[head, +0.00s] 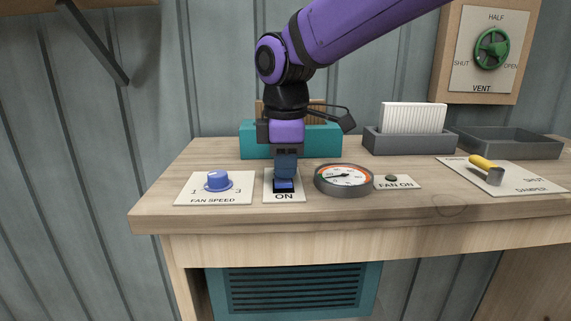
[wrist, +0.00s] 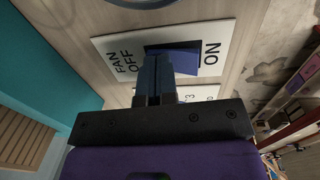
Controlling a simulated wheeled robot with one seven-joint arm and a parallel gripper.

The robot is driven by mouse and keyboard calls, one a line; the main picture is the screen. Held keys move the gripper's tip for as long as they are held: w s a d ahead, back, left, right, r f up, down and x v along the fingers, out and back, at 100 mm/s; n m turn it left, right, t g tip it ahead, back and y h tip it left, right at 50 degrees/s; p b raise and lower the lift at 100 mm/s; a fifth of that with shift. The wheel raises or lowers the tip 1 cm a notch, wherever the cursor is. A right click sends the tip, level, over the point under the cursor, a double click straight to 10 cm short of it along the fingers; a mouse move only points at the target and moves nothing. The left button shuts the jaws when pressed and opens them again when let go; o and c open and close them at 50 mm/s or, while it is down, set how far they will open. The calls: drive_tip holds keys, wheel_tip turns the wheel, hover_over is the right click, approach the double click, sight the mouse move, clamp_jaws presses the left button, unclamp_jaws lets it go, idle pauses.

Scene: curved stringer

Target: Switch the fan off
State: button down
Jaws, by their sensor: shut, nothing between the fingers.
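The fan switch is a blue rocker (head: 284,184) in a white plate (head: 299,190) on the bench top, with ON printed at its near edge. In the wrist view the rocker (wrist: 186,62) lies in its plate (wrist: 222,36) between the words FAN OFF and ON. My gripper (head: 285,176) is shut and empty, pointing down over the OFF side of the rocker. Its fingertips (wrist: 154,62) also show in the wrist view at the rocker's OFF end, hiding part of it. I cannot tell whether they touch. The FAN ON lamp (head: 391,178) looks dark green.
A FAN SPEED knob (head: 217,181) is left of the switch and a round gauge (head: 343,180) close on its right. A teal box (head: 250,140) stands behind my gripper. A yellow-handled damper lever (head: 486,165), a card tray (head: 408,141) and a vent wheel (head: 491,48) are farther right.

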sight(288, 184)
drive_tip(key=shift+s+f, duration=0.1)
drive_tip(key=shift+s, duration=0.05)
drive_tip(key=shift+s+r, duration=0.2)
drive_tip(key=shift+s, duration=0.4)
drive_tip(key=shift+r, duration=0.1)
wheel_tip(288, 184, up, 14)
drive_tip(key=s, duration=0.1)
drive_tip(key=shift+s, duration=0.35)
